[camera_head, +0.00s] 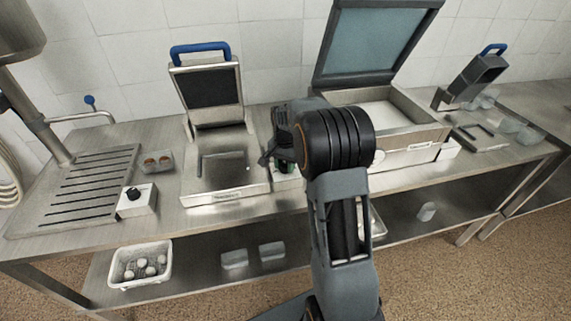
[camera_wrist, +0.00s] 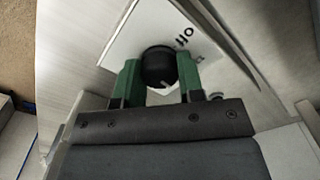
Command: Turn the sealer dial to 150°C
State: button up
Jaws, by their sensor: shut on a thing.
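In the wrist view, the two green fingers of my gripper (camera_wrist: 158,76) are closed on opposite sides of a round black dial (camera_wrist: 158,63). The dial sits on a tilted white face plate (camera_wrist: 135,38). The word "off" shows on the plate to the upper right of the dial; other marks by the fingers are partly covered. The dial's pointer and the 150°C mark cannot be made out. In the head view, my gripper (camera_head: 286,168) is between the blue-handled press and the open-lidded machine. My arm mostly hides the dial there.
The blue-handled press (camera_head: 228,196) stands left, and the open-lidded machine (camera_head: 412,153) stands right. Another white box with a black knob (camera_head: 135,194) is at the left front. A small tray (camera_head: 158,161) sits behind it. Another blue-handled device (camera_head: 478,77) is at the far right.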

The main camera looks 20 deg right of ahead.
aim_at(285, 164)
jog(key=shift+m, duration=2.2)
jog(key=o, duration=0.9)
notch_tip(285, 164, up, 14)
jog(key=shift+f, duration=0.1)
